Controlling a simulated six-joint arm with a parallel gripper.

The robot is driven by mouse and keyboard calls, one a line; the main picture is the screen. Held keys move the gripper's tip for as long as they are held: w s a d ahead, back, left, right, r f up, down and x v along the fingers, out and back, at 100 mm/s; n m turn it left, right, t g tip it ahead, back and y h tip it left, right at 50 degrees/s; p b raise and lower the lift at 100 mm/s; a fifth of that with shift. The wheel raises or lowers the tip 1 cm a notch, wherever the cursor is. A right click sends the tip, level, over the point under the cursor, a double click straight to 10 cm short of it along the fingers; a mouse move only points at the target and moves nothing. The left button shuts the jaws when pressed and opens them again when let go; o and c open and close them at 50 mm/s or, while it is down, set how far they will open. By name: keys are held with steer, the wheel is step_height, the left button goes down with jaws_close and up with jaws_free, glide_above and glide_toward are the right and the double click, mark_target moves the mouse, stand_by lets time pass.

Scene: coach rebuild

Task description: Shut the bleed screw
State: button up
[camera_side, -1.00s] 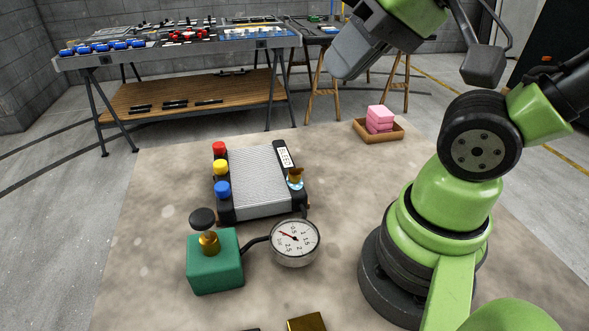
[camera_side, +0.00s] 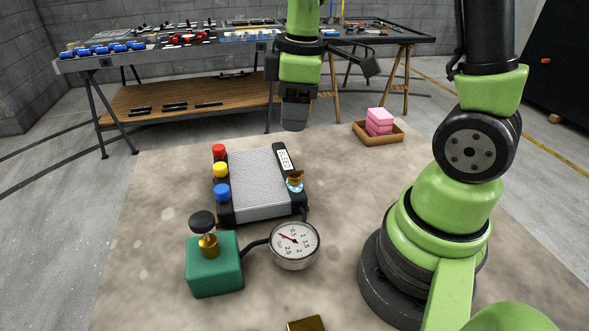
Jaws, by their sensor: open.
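A small brass bleed screw (camera_side: 295,177) stands at the right edge of a ribbed silver radiator (camera_side: 262,180) with black end pieces. A light blue patch shows at its base. I cannot tell whether the screw is open or shut. My gripper (camera_side: 294,124) hangs pointing down, above and behind the screw in the picture, apart from it. The gripper is open and appears empty; the gap between its fingers is hard to see from this side.
Red, yellow and blue caps (camera_side: 220,170) line the radiator's left side. A green pump block (camera_side: 215,275) with a black knob connects by hose to a round gauge (camera_side: 294,245). A tray (camera_side: 378,138) holds pink blocks. A brass block (camera_side: 306,324) lies at the front.

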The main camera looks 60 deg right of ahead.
mark_target(295, 172)
steer(key=f, duration=0.4)
steer(key=d+f+n, duration=0.1)
steer(key=f, duration=0.4)
steer(key=f+n+g, duration=0.1)
steer(key=f, duration=0.3)
steer(key=shift+w+d+f, duration=0.25)
steer(key=shift+w+f, duration=0.1)
steer(key=shift+w, duration=0.05)
steer(key=c, duration=0.9)
